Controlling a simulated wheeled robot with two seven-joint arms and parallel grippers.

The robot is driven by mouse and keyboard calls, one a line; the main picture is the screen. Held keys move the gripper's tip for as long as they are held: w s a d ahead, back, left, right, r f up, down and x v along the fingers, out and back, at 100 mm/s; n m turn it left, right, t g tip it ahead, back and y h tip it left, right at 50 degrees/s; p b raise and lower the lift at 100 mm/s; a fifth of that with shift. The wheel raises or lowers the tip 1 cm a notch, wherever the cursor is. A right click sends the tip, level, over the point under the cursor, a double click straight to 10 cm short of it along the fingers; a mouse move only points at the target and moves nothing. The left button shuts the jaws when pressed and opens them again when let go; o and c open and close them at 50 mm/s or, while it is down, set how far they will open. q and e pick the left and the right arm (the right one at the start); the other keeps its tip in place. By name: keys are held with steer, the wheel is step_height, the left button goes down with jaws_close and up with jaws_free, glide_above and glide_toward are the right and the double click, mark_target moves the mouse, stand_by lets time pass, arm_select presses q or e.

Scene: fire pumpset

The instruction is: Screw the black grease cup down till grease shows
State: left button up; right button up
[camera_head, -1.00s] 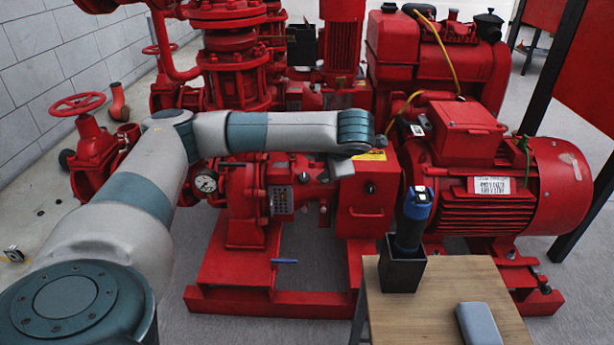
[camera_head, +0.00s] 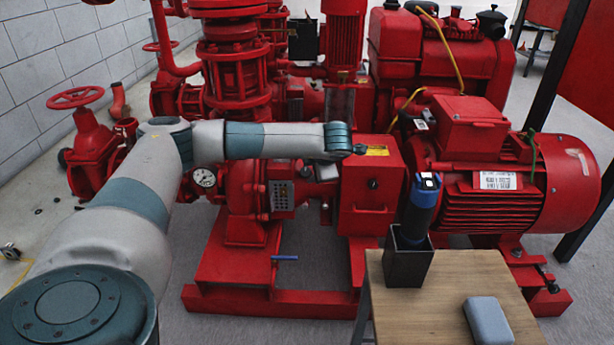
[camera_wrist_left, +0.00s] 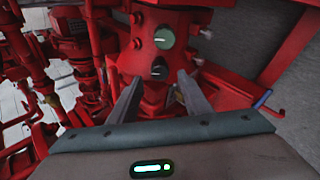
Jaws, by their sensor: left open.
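In the left wrist view, the two fingers of my left gripper (camera_wrist_left: 159,80) are apart with nothing held between them. Beyond their tips is a red rounded housing (camera_wrist_left: 133,60). A small dark round part (camera_wrist_left: 158,69) on it lies between the fingertips in the picture; I cannot tell for sure whether it is the black grease cup, or how far away it is. A pale green round face (camera_wrist_left: 166,38) is just above it. In the head view my left arm reaches across in front of the red pump (camera_head: 245,215); its fingers are not discernible there. No grease can be made out.
A wooden table (camera_head: 385,318) at front right carries a black holder (camera_head: 405,268) with a blue-and-black cylindrical tool (camera_head: 421,205) and a grey case (camera_head: 488,322). A red motor (camera_head: 565,185), a red box (camera_head: 365,205) and a pressure gauge (camera_head: 204,178) are nearby. A blue-handled lever (camera_head: 285,258) sticks out low.

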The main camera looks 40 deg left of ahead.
mark_target(306, 172)
arm_select(q)
steer(key=shift+b+x, duration=0.6)
steer(key=shift+x, duration=1.8)
steer(key=shift+c, duration=0.2)
steer(key=c, duration=1)
